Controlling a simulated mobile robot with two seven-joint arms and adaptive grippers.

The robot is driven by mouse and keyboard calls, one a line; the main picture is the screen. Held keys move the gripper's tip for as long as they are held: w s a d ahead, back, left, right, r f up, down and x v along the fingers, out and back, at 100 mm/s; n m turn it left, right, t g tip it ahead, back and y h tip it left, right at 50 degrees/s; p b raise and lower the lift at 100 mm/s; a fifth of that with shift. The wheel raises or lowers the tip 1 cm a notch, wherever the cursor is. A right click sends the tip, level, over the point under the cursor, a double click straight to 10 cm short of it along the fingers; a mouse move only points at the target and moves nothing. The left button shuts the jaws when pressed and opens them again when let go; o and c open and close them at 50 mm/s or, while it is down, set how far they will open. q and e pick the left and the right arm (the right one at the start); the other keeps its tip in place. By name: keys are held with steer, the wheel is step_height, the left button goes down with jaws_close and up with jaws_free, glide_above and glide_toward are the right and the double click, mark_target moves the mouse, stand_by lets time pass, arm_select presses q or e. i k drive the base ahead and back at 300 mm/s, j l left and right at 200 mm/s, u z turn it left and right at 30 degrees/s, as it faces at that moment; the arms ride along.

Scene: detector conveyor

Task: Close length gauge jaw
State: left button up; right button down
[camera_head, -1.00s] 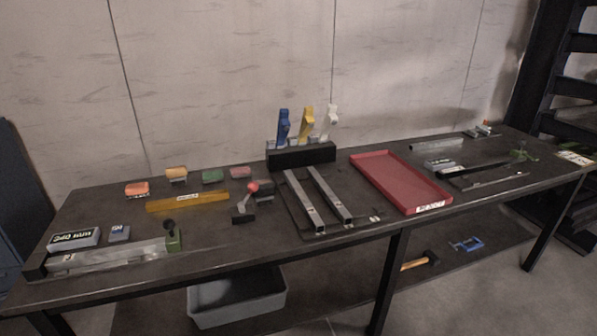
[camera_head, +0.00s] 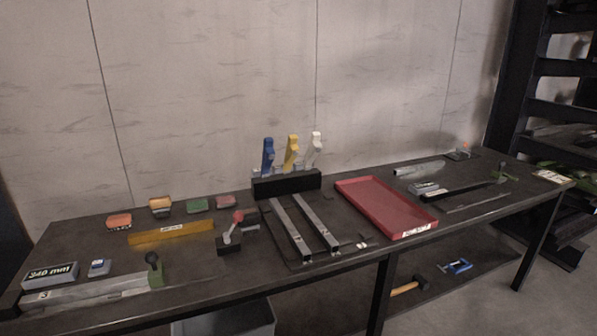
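A long grey metal gauge (camera_head: 90,297) lies along the left front of the workbench. A green jaw block (camera_head: 157,274) with a black knob (camera_head: 152,258) stands at its right end. Whether a gap is open along the jaw is too small to tell. A grey block marked "340 mm" (camera_head: 50,274) sits behind the gauge's left part, with a small grey-blue block (camera_head: 99,268) beside it. Neither of my grippers is in view.
On the dark workbench (camera_head: 215,280) are a yellow bar (camera_head: 172,232), a red-knobbed lever (camera_head: 237,218), a black fixture (camera_head: 286,185) with clamps, and a red tray (camera_head: 386,208). A grey bin (camera_head: 225,320), a hammer (camera_head: 408,287) and a blue clamp (camera_head: 455,267) lie below.

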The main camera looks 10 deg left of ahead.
mark_target(155, 276)
steer(key=k+j, duration=0.15)
steer(key=j, duration=0.15)
steer(key=k+j+u, duration=0.1)
steer(key=u, duration=0.3)
steer(key=j+u, duration=0.35)
steer(key=u, duration=0.8)
steer(key=k+j, duration=0.05)
